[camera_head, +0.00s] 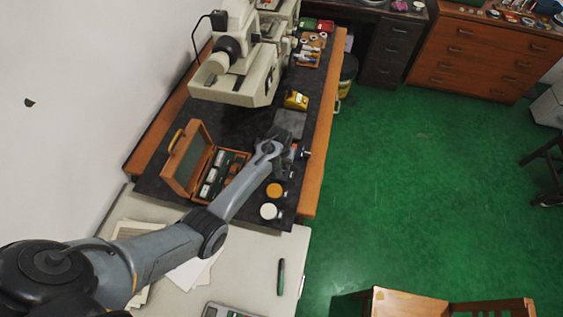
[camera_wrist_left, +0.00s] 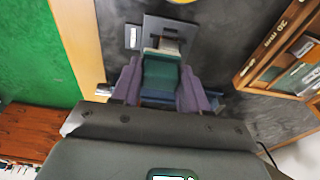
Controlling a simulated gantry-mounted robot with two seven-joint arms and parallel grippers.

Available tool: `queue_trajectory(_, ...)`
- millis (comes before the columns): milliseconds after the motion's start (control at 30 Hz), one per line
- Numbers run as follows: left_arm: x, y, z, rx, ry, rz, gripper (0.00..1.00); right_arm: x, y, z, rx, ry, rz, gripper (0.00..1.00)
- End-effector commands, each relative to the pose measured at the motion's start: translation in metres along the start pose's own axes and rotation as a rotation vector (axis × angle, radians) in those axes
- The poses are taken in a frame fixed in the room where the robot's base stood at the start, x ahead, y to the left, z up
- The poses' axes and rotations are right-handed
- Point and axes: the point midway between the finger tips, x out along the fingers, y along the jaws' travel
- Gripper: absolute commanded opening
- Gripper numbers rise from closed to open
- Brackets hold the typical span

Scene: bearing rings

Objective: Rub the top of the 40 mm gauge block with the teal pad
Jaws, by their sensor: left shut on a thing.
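My left gripper (camera_head: 287,150) is over the dark bench mat, at the near edge of a flat grey plate (camera_head: 290,122). In the left wrist view its two purplish fingers (camera_wrist_left: 163,82) are shut on the teal pad (camera_wrist_left: 163,74), which sits between them. A pale grey, block-like surface (camera_wrist_left: 165,46) shows just beyond the pad, over the plate; I cannot tell whether the pad touches it. A small light-edged block (camera_wrist_left: 132,37) is beside it at the plate's left edge. I cannot read a size on either. My right gripper is not in view.
An open wooden case (camera_head: 187,160) with several blocks lies left of the gripper; a "20 mm" label shows on it in the wrist view. Two jars, orange-topped (camera_head: 274,190) and white-topped (camera_head: 268,211), stand nearer. A yellow object (camera_head: 296,100) and a large cream instrument (camera_head: 235,75) stand beyond.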

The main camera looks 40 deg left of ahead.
Motion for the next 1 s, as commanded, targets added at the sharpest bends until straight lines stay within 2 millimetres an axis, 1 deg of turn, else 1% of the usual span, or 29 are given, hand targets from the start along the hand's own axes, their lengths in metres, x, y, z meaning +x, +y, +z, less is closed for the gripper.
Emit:
queue_trajectory(733,0.0015,-0.0006,0.0009,0.0,-0.001,0.0,0.15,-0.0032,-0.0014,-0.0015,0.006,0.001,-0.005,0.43)
queue_trajectory(1000,0.001,-0.0066,0.001,-0.001,-0.002,-0.002,0.15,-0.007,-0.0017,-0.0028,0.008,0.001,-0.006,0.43)
